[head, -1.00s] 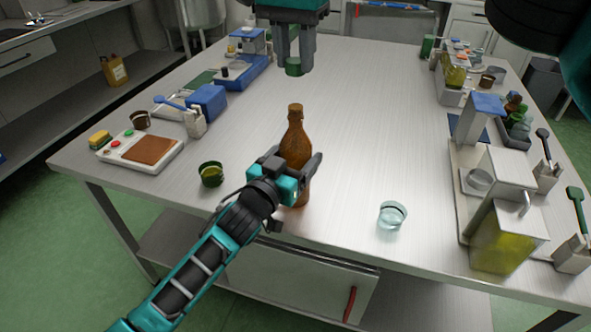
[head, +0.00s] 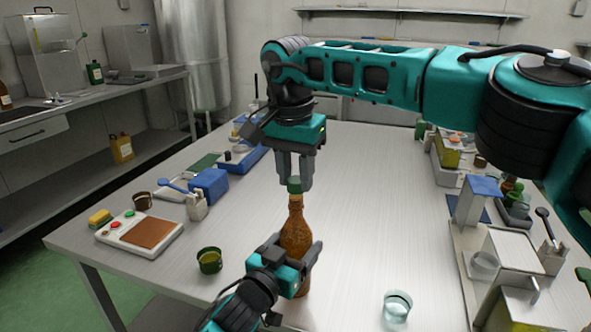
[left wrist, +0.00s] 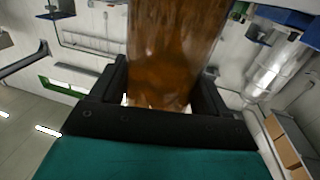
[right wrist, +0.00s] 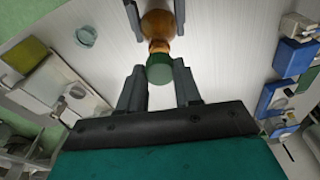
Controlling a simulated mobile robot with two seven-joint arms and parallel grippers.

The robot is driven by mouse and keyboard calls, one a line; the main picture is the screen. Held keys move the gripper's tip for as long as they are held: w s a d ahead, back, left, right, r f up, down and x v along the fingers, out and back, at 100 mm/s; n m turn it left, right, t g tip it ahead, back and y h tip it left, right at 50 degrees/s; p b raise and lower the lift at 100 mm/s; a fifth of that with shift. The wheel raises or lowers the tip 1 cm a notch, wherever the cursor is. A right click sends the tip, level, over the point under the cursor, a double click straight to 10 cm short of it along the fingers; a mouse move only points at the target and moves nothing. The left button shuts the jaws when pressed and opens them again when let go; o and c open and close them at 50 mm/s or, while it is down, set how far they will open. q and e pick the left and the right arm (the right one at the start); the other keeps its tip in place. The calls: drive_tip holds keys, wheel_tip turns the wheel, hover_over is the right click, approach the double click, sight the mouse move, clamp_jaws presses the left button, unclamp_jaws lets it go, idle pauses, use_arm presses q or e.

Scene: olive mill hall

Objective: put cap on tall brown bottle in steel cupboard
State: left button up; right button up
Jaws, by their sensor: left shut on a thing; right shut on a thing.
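The tall brown bottle (head: 296,232) stands upright at the table's front part. My left gripper (head: 296,262) is shut around its body, which fills the middle of the left wrist view (left wrist: 175,50). My right gripper (head: 295,178) points down from above and is shut on the green cap (head: 294,186). The cap is at the bottle's mouth, in line with the neck; I cannot tell whether it touches or sits just above. The right wrist view shows the cap (right wrist: 159,70) between the fingertips, overlapping the neck (right wrist: 158,46). The steel cupboard is not in view now.
A green cup (head: 209,261) stands left of the bottle, and a clear glass (head: 397,306) stands at the front right. A scale with a brown plate (head: 140,233) and blue items (head: 209,184) line the left side. Dispensers (head: 478,205) crowd the right edge. The table's middle is clear.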

drive_tip(key=shift+f, duration=0.1)
drive_tip(key=shift+f, duration=0.8)
drive_tip(key=shift+f, duration=0.55)
